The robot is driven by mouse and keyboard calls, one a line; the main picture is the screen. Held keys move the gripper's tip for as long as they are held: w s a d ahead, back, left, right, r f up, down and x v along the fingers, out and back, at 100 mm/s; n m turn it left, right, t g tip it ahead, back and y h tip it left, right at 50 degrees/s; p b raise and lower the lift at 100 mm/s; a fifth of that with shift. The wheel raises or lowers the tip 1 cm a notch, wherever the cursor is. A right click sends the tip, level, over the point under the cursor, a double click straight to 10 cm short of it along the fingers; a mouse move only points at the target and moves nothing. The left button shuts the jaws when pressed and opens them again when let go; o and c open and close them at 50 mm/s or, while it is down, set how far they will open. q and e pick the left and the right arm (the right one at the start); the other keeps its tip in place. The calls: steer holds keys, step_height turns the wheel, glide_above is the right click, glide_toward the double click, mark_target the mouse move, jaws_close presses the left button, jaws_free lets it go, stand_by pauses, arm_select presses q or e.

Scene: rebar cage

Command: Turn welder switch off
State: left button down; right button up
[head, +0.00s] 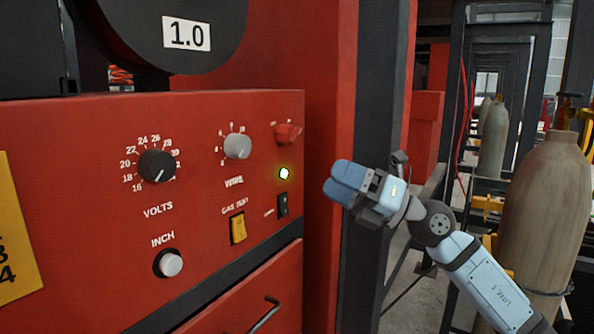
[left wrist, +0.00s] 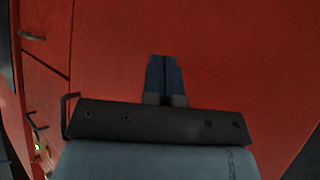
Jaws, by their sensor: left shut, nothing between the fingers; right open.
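The red welder panel (head: 85,140) fills the left of the head view. A small black rocker switch (head: 283,205) sits at its right edge, below a lit yellow-green lamp (head: 284,173). A red rotary knob (head: 287,134) is above the lamp. The small labels are too blurred to read. My right gripper (head: 340,182) is open and empty, to the right of the lamp and switch and apart from the panel, its blue fingers pointing left. My left gripper (left wrist: 163,78) is shut and empty in front of a red surface in the left wrist view; it is outside the head view.
The panel also has a volts knob (head: 157,166), a wire knob (head: 237,146), a yellow gas test switch (head: 238,228) and an inch button (head: 170,264). A drawer handle (head: 264,315) sticks out below. A dark post (head: 372,120) and gas cylinder (head: 550,205) stand right.

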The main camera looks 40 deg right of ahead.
mark_target(298, 135)
steer(key=d+r+n+h, duration=0.3)
steer(key=d+r+h, duration=0.3)
steer(key=r+h, duration=0.1)
steer(key=p+x, duration=0.1)
steer(key=x, duration=0.3)
steer(key=p+x, duration=0.1)
steer(key=x, duration=0.3)
steer(key=p+x, duration=0.1)
steer(key=x, duration=0.3)
steer(key=shift+a+f, duration=0.2)
steer(key=shift+f, duration=0.15)
arm_select(q)
steer(key=shift+s+a+r+p, duration=0.15)
steer(key=shift+s+r+p, duration=0.05)
steer(key=shift+r, duration=0.3)
steer(key=shift+s+a+r+p, duration=0.15)
steer(key=shift+r, duration=0.3)
arm_select(e)
steer(key=shift+w+a+f, duration=0.1)
steer(key=shift+w+a, duration=0.2)
steer(key=shift+w, duration=0.2)
steer(key=c, duration=0.9)
steer(key=shift+c, duration=0.2)
